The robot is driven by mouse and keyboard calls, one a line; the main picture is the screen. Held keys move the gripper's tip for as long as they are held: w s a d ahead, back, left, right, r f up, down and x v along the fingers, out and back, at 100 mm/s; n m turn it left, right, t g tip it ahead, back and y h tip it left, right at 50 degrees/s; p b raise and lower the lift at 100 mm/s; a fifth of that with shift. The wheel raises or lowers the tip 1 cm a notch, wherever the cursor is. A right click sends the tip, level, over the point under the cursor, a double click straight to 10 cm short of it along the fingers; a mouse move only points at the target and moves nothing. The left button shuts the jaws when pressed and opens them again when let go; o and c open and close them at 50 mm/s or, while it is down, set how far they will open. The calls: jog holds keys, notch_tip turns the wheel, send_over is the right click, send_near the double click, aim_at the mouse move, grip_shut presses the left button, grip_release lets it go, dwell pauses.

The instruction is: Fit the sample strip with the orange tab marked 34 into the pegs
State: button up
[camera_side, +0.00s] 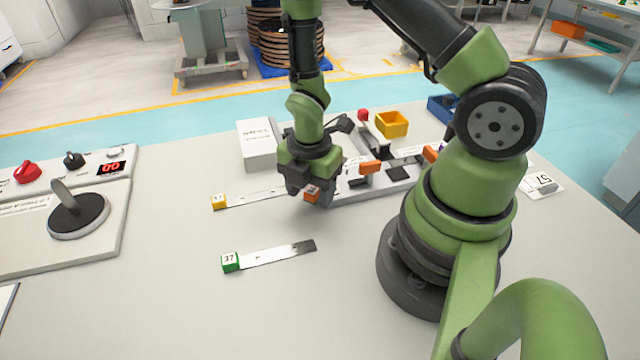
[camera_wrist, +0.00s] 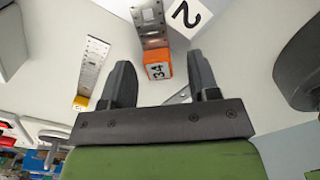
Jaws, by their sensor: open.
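The orange tab (camera_wrist: 158,66) marked 34 shows in the wrist view, with its metal sample strip (camera_wrist: 151,24) running up out of the picture. In the side view the orange tab (camera_side: 312,193) is partly covered by my gripper (camera_side: 313,192), and its strip cannot be made out. My gripper (camera_wrist: 160,68) is open; the tab appears between its two fingers, with gaps at both sides. A pale fixture plate (camera_side: 345,194) with orange and black parts lies right of and behind the gripper in the side view. I cannot make out the pegs.
A yellow-tabbed strip (camera_side: 255,197) lies left of my gripper, and a green-tabbed strip (camera_side: 277,254) marked 37 lies nearer. A white box (camera_side: 259,145) stands behind. A yellow bin (camera_side: 391,124) is at the back. A control panel (camera_side: 95,225) is at left.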

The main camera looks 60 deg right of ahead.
grip_shut()
jog(key=shift+r, duration=0.1)
notch_tip(320, 180, up, 9)
jog(key=shift+f, duration=0.15)
jog(key=d+m, duration=0.6)
jog(key=m, duration=0.3)
jog(key=shift+w+f, duration=0.25)
jog(key=shift+f, duration=0.1)
jog(key=shift+d, duration=0.1)
